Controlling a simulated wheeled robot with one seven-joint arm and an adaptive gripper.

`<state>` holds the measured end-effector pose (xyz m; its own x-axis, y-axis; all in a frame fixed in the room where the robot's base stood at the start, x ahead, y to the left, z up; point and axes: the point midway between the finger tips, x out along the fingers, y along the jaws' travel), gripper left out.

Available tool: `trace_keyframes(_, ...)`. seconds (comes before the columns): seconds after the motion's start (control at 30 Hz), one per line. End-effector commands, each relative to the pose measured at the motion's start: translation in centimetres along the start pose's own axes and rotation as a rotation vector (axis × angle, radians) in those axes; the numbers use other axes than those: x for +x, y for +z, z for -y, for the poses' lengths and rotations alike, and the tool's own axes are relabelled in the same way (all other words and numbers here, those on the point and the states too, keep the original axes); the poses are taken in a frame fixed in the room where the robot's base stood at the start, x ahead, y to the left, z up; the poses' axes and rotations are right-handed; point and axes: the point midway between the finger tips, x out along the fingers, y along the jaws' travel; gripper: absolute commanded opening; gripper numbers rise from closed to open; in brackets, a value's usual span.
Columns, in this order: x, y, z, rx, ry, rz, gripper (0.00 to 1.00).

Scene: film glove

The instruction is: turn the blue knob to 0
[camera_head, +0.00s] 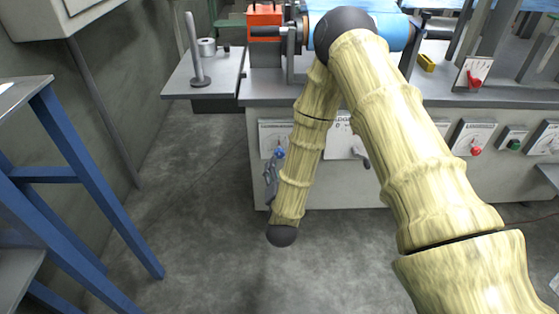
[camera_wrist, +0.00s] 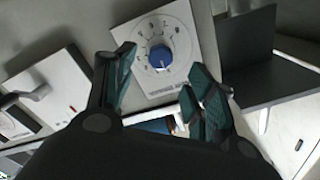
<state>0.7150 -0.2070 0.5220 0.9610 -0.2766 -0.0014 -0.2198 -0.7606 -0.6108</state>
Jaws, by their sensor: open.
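The blue knob (camera_wrist: 160,58) sits on a white dial plate (camera_wrist: 181,25) with printed marks around it, in the upper middle of the wrist view. The marks and the knob's pointer are too small to read. In the head view the knob (camera_head: 280,153) shows small on the machine's front panel, just left of my forearm. My gripper (camera_wrist: 163,62) is open and empty, with one finger on each side of the knob in the wrist picture. I cannot tell whether either finger touches it. In the head view my gripper (camera_head: 271,180) is partly hidden behind my arm.
The grey machine (camera_head: 410,185) carries other controls: a red knob (camera_head: 475,151), a green knob (camera_head: 514,145) and a red-handled dial (camera_head: 474,82). A side shelf with a post (camera_head: 198,79) juts out left. A blue frame (camera_head: 95,170) stands at left. The floor between is clear.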

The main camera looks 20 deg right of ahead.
Motion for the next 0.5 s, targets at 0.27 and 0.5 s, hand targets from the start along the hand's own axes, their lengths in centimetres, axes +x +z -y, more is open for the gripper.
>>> trace_keyframes(0.27,-3.1,0.0,0.0,0.001,-0.001,0.000,0.54)
trace_keyframes(0.5,-3.6,0.0,0.0,0.002,-0.001,-0.001,0.54)
